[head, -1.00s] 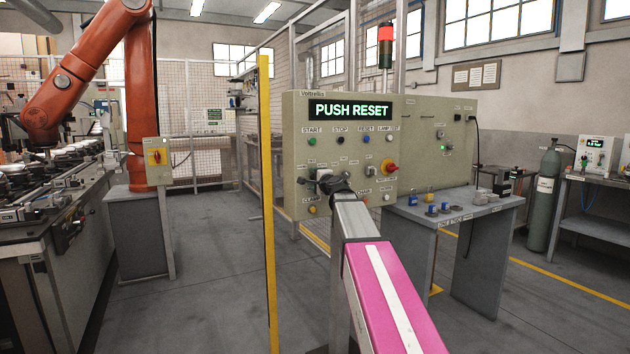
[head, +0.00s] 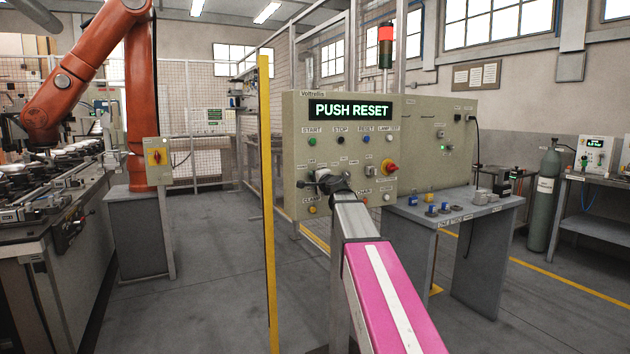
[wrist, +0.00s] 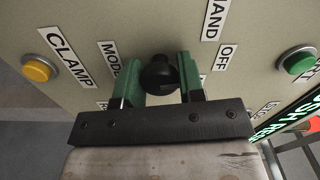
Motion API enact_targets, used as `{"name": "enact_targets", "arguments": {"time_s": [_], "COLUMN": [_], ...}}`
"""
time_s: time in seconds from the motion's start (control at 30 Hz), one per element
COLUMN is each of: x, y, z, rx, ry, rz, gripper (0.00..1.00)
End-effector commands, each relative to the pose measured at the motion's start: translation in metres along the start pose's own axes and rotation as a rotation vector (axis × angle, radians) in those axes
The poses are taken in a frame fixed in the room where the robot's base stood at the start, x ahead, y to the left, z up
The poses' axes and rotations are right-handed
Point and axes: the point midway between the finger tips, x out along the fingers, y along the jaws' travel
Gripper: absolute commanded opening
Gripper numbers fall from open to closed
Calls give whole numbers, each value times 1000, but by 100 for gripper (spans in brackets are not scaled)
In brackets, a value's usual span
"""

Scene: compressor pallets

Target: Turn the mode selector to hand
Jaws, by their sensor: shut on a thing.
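The control panel (head: 340,120) shows PUSH RESET on its display (head: 348,110). In the wrist view the mode selector is a round black knob (wrist: 158,76) on the beige panel, between the MODE label (wrist: 108,58) and the HAND (wrist: 213,18) and OFF (wrist: 224,58) labels. My gripper (wrist: 161,72) has its two green fingers on either side of the knob and is shut on it. In the head view my gripper (head: 324,182) is at the panel's lower left and hides the knob. Which mark the knob points at cannot be told.
A yellow CLAMP button (wrist: 38,69) and a green button (wrist: 298,63) flank the knob in the wrist view. A red emergency button (head: 390,167) sits to its right in the head view. A yellow post (head: 266,200) stands left of the panel, a grey table (head: 460,212) right.

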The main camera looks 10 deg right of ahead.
Motion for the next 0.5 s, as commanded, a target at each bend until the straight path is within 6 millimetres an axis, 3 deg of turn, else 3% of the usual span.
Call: {"name": "enact_targets", "arguments": {"time_s": [0.5], "x": [0], "y": [0], "z": [0], "rx": [-422], "ry": [-1], "rz": [1], "gripper": [12]}}
